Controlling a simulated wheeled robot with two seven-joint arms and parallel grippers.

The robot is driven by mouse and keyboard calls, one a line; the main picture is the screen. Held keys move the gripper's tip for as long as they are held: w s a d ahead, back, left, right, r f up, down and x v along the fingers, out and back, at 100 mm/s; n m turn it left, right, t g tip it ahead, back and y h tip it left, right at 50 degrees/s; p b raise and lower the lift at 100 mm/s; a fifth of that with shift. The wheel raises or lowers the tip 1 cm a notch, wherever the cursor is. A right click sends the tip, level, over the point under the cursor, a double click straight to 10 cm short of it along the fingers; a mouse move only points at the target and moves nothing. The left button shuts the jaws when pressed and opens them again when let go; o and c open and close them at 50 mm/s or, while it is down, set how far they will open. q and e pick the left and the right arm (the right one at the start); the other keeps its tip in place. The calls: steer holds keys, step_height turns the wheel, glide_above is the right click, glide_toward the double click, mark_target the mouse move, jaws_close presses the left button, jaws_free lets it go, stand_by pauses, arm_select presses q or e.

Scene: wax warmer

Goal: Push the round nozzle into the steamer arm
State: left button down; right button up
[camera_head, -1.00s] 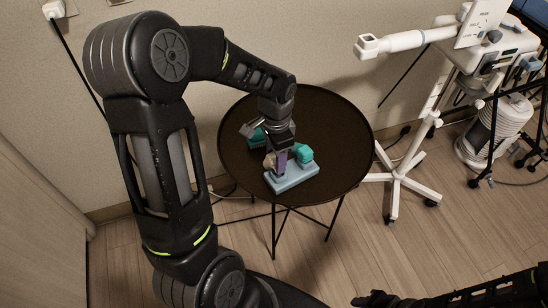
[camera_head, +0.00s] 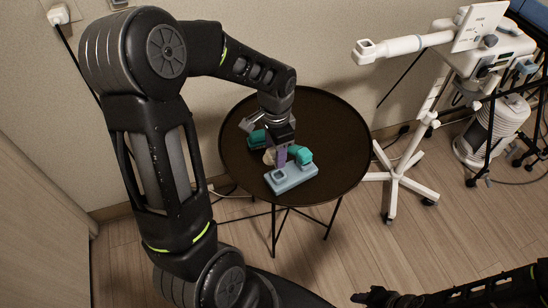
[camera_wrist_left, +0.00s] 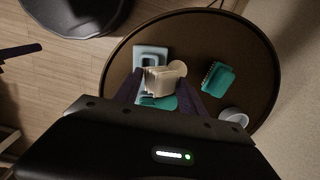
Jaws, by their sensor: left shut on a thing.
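My left gripper (camera_head: 281,155) is above the round table, shut on a cream nozzle (camera_head: 269,157). In the left wrist view the nozzle (camera_wrist_left: 163,78) sits between the two dark fingers, with a rounded part sticking out to the right. It is over a pale blue block (camera_head: 291,177) with a square socket, which also shows in the wrist view (camera_wrist_left: 151,52). The white steamer arm (camera_head: 405,42) points left at the upper right, with a square end, well away from the gripper. My right gripper (camera_head: 372,297) is at the bottom edge, dark and unclear.
A teal piece (camera_head: 303,156) is at the block's far end. A teal bristled attachment (camera_wrist_left: 218,79) and a whitish round cup (camera_wrist_left: 234,117) are on the dark table (camera_head: 335,135). A white wheeled stand (camera_head: 395,185) stands right of the table.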

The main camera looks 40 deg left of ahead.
arm_select(q)
steer(key=shift+r+p, duration=0.7)
steer(key=shift+r, duration=0.45)
steer(key=shift+r+p, duration=1.7)
steer(key=shift+r, duration=0.35)
